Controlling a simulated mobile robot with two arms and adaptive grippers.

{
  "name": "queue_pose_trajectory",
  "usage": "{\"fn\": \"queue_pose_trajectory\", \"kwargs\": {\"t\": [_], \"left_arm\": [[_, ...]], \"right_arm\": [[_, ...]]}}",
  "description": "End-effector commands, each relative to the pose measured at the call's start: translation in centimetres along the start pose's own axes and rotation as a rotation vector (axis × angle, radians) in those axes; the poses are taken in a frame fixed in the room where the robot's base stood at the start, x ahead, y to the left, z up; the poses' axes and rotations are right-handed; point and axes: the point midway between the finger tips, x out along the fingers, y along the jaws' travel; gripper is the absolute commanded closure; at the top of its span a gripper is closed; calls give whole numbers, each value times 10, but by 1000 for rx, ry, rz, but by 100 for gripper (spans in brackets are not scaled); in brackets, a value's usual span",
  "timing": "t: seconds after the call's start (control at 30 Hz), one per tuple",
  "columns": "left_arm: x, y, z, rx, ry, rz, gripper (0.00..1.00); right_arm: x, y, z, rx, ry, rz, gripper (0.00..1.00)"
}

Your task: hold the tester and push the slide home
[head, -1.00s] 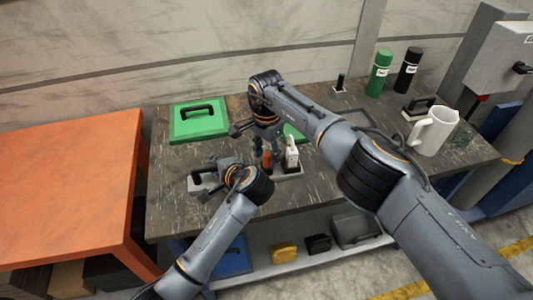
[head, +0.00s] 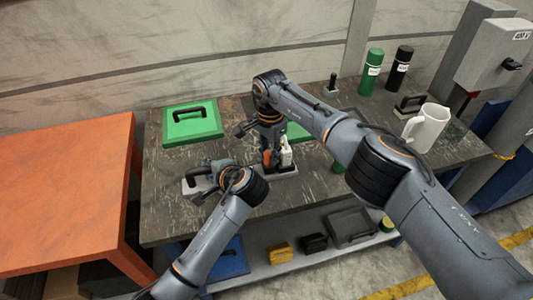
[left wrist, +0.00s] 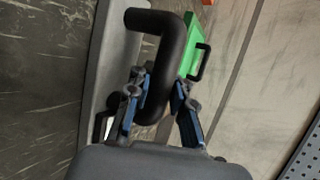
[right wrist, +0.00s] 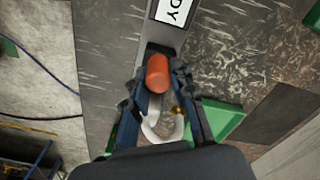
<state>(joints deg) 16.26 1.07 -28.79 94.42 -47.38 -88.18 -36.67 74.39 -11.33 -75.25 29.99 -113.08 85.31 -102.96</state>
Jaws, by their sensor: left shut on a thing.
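The tester is a long grey bar (head: 284,171) on the bench, with a black handle at its left end. My left gripper (head: 205,183) is shut on this black handle (left wrist: 155,55), which passes between its fingers in the left wrist view. An orange-red knob (right wrist: 157,73), apparently the slide's, stands up from the bar; it also shows in the head view (head: 266,157). My right gripper (right wrist: 157,85) is open above the bar, with a finger on each side of the knob. Whether the fingers touch it I cannot tell. Part of a label ending in "DY" (right wrist: 173,10) shows on the bar.
A white upright piece (head: 286,155) stands right beside the knob. A green case (head: 192,125) lies behind on the left, and another green piece (head: 298,131) lies behind my right arm. A white jug (head: 427,127) and two bottles stand at the right. The front left bench is clear.

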Motion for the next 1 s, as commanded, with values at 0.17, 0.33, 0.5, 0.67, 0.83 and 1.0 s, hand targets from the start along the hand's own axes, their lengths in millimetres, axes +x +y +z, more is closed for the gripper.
{"fn": "queue_pose_trajectory", "kwargs": {"t": [0.17, 0.33, 0.5, 0.67, 0.83, 1.0], "left_arm": [[0, -1, 1, 1, -3, -3, 100], [0, -2, 1, 0, -1, -4, 100], [0, -2, 0, -1, 0, -4, 100], [0, -2, 0, -2, 1, -5, 100], [0, -2, 0, -3, 1, -5, 100], [0, -3, 0, -3, 1, -5, 100]], "right_arm": [[-1, 0, -1, 1, 0, 0, 53], [0, 0, 0, 0, -1, 0, 53], [-10, -1, 0, 1, -1, -2, 53], [-39, -1, -1, -1, 2, -3, 53], [-76, -1, -2, 0, 2, -2, 53], [-104, -1, -1, 1, 1, 0, 53]]}}
